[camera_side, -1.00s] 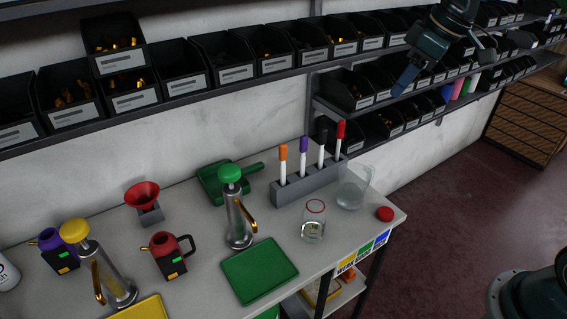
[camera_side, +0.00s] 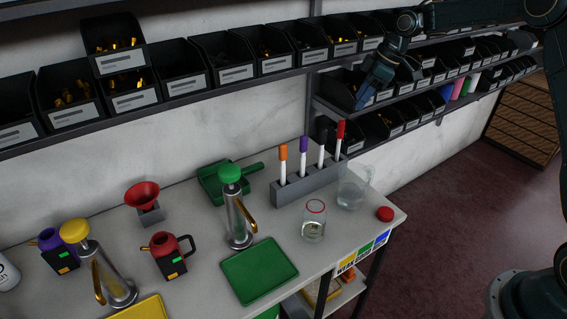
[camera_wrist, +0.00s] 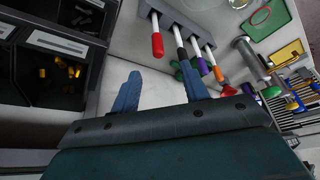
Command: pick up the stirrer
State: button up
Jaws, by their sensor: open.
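I cannot make out for sure which thing is the stirrer. The nearest stick-like things are white-bodied sticks upright in a grey rack (camera_side: 305,184): orange-topped (camera_side: 283,165), purple-topped (camera_side: 303,157), black-topped (camera_side: 320,142) and red-topped (camera_side: 340,139). In the wrist view the red-topped stick (camera_wrist: 157,44) and the grey rack (camera_wrist: 178,18) lie beyond my fingers. My gripper (camera_side: 372,88) is high above the table's back right, in front of the shelf bins, apart from the sticks. Its two blue fingers (camera_wrist: 162,88) are spread in the wrist view with nothing between them.
A clear pitcher (camera_side: 351,190), a glass jar (camera_side: 313,226) and a red lid (camera_side: 384,214) stand right and front of the rack. A green-topped dispenser (camera_side: 236,215) and green tray (camera_side: 259,271) are at left. Shelf bins (camera_side: 347,90) are close to my gripper.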

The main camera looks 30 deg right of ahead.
aim_at(338, 133)
jog(key=shift+w+f, duration=0.1)
jog(key=shift+f, duration=0.1)
jog(key=x, duration=0.8)
jog(key=shift+f, duration=0.25)
jog(key=shift+w, duration=0.1)
jog(key=shift+x, duration=2.6)
grip_shut()
